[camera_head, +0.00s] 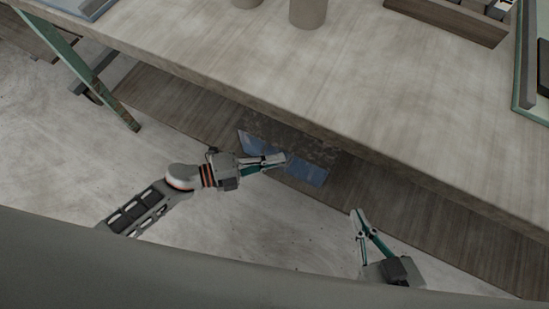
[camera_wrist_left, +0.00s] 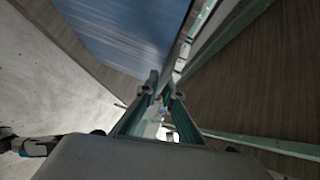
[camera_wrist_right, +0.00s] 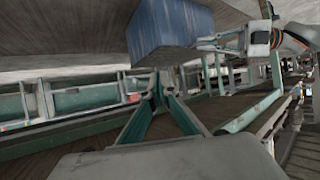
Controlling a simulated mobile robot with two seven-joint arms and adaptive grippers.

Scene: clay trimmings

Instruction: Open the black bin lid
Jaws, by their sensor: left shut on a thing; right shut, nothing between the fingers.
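No plainly black bin shows. A bin-like box with a dark mottled top (camera_head: 300,140) and glossy blue faces (camera_head: 308,172) sits on the wooden shelf under the table. A blue panel (camera_wrist_left: 125,35) fills the top of the left wrist view, and a blue box shows in the right wrist view (camera_wrist_right: 168,28). My left gripper (camera_head: 284,160) is shut at the box's front edge, on what seems to be the lid; the gripped part is mostly hidden by the fingers. My right gripper (camera_head: 356,212) is shut and empty, apart from the box, to its lower right.
The large table top (camera_head: 330,75) overhangs the box closely. The brown wooden shelf (camera_head: 400,205) runs beneath it. A green table leg (camera_head: 95,85) stands at the left. Pots (camera_head: 307,12) and a wooden tray (camera_head: 450,20) are on the table. Floor at lower left is clear.

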